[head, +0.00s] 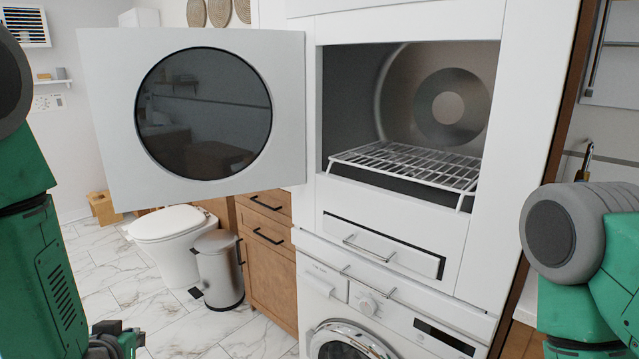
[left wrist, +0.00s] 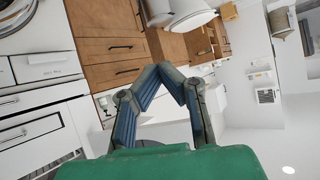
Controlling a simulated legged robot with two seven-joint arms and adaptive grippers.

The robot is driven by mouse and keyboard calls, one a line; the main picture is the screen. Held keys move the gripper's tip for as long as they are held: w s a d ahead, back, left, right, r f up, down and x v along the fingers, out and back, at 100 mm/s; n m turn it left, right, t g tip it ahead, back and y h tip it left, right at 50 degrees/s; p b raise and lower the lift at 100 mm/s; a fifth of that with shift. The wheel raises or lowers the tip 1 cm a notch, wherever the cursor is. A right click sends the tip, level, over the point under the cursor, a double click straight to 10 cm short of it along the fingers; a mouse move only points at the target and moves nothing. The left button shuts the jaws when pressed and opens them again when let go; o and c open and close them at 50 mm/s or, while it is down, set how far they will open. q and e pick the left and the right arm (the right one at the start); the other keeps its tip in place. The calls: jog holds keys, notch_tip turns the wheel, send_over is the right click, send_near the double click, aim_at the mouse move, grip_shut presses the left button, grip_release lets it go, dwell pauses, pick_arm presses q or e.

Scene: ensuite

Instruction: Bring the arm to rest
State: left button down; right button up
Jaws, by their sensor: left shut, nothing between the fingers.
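My left arm comes down the left side of the head view, and part of my left gripper (head: 117,340) shows at the bottom edge there. In the left wrist view the two fingers of my left gripper (left wrist: 170,69) meet at their tips, shut with nothing between them. My right arm shows at the right edge of the head view; its gripper is out of the picture. The white dryer (head: 478,225) stands open in front of me, with its round-windowed door (head: 110,150) swung out to the left and an empty wire rack (head: 410,160) inside.
Below the dryer is a washing machine (head: 405,318). A wooden cabinet (head: 268,265), a steel bin (head: 217,270) and a toilet (head: 170,222) stand to the left. The open door juts out between my left arm and the dryer. Marble floor (head: 165,315) is clear at lower left.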

pick_arm(q)
jog(key=s+d+f+m+g+h, duration=0.1)
jog(key=s+d+f+g, duration=0.1)
jog(key=s+f, duration=0.4)
jog(key=s+d+f+g+h, duration=0.1)
jog(key=s+f+g, duration=0.4)
jog(key=s, duration=0.8)
jog(key=s+d+f+m+g+h, duration=0.1)
jog(key=s+d+f+g, duration=0.2)
jog(key=s+f, duration=0.5)
jog(key=shift+s+d+f+m, duration=0.3)
jog(key=shift+s+d+f, duration=0.1)
jog(key=shift+s, duration=0.75)
